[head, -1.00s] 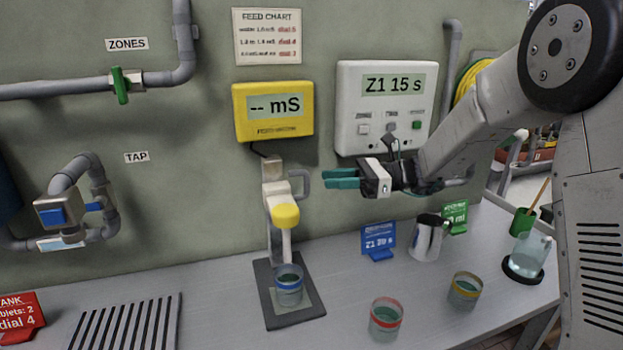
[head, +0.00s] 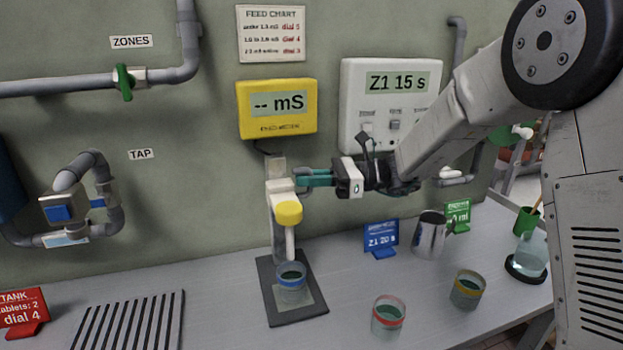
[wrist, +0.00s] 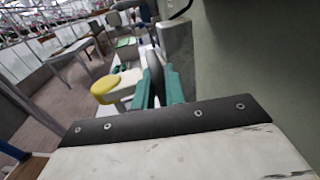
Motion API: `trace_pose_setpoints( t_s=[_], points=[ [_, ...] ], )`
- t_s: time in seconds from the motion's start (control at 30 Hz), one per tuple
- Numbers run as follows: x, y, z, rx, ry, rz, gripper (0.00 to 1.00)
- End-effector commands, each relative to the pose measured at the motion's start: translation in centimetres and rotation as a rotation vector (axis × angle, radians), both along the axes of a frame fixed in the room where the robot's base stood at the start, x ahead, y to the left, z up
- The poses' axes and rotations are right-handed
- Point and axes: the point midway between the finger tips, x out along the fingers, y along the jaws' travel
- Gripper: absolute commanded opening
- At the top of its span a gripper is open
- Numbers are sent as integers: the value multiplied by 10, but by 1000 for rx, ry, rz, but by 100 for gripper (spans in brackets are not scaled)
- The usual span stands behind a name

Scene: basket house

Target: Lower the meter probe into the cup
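The meter probe has a yellow cap (head: 288,213) and a pale stem (head: 290,243) pointing down at the blue-banded cup (head: 291,291). The cup stands upright on a dark base plate, with dark liquid inside. The stem's tip is near the cup's mouth; its exact depth is unclear. The probe hangs from a pale carriage (head: 280,187) on an upright post. My gripper (head: 303,178) has teal fingers at the carriage's right side, where a grey handle stood visible. In the wrist view the fingers (wrist: 157,90) lie either side of this dark handle, looking open, with the yellow cap (wrist: 105,87) to their left.
The yellow meter (head: 276,109) reads "-- mS". A white control box (head: 388,100) is behind my arm. A red-banded cup (head: 388,316), another cup (head: 467,290), a metal jug (head: 430,235) and a blue sign (head: 380,237) stand to the right. A slotted drain (head: 128,322) lies left.

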Motion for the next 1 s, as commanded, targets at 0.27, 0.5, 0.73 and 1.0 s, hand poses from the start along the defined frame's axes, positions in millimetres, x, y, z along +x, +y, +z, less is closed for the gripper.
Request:
trace_pose_setpoints(
  t_s=[0.27,0.5,0.73,1.0],
  points=[
    [1,-1,-44,-1,7,-3,0],
    [2,-1,-72,0,0,-4,0],
    [2,-1,-72,0,-2,-5,0],
    [1,1,-72,1,-1,-1,29]
  ],
)
